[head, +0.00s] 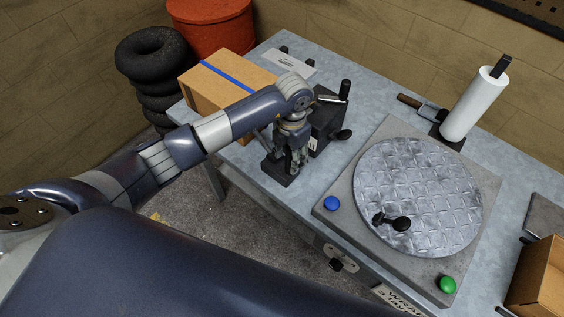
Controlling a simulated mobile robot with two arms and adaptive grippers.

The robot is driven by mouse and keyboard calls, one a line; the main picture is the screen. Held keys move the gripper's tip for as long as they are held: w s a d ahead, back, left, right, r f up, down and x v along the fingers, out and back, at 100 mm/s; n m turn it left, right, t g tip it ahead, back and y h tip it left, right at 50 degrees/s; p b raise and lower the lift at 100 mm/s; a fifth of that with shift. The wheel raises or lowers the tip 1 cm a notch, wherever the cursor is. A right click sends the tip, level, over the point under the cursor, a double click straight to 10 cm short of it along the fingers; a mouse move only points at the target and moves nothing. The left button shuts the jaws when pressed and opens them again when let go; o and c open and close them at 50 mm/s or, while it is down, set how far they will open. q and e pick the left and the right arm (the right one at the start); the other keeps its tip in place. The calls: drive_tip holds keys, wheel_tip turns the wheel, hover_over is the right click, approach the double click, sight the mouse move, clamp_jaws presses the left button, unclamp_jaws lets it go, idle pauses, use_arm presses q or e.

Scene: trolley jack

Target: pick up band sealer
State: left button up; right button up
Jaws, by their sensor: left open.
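A dark, boxy device with a black-knobbed lever (328,117), which looks like the band sealer, stands on the grey table. A dark flat foot shows low at its left, beneath my gripper. My left gripper (290,163) points down with its fingers open, just over this foot at the left side of the device. The gripper and wrist hide part of the device. I cannot tell whether the fingers touch it or straddle a part of it. My right gripper is not in view.
A cardboard box with a blue strap (238,70) stands behind my left forearm. A turntable with a round tread-plate disc (430,190) fills the table's right middle. A white film roll (474,104) stands at the back right. An open carton (543,280) sits at the lower right.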

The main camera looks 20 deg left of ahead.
use_arm(q)
drive_tip(key=shift+f, duration=0.9)
drive_tip(key=shift+c, duration=0.5)
clamp_jaws()
drive_tip(key=shift+w+r, duration=0.1)
drive_tip(key=shift+r, duration=0.1)
drive_tip(key=shift+w, duration=0.1)
drive_tip(key=shift+r+b, duration=0.3)
drive_tip(key=shift+r, duration=0.15)
drive_tip(key=shift+s+r+b, duration=0.2)
drive_tip(key=shift+r+b, duration=0.15)
drive_tip(key=shift+r, duration=0.25)
drive_tip(key=shift+s+r+b, duration=0.15)
drive_tip(key=shift+r+b, duration=0.2)
drive_tip(key=shift+r, duration=0.2)
drive_tip(key=s+d+r+b, duration=0.1)
drive_tip(key=s+b, duration=0.3)
drive_tip(key=s, duration=1.1)
drive_tip(key=shift+s+d+r+b, duration=0.2)
drive_tip(key=shift+r+b, duration=0.1)
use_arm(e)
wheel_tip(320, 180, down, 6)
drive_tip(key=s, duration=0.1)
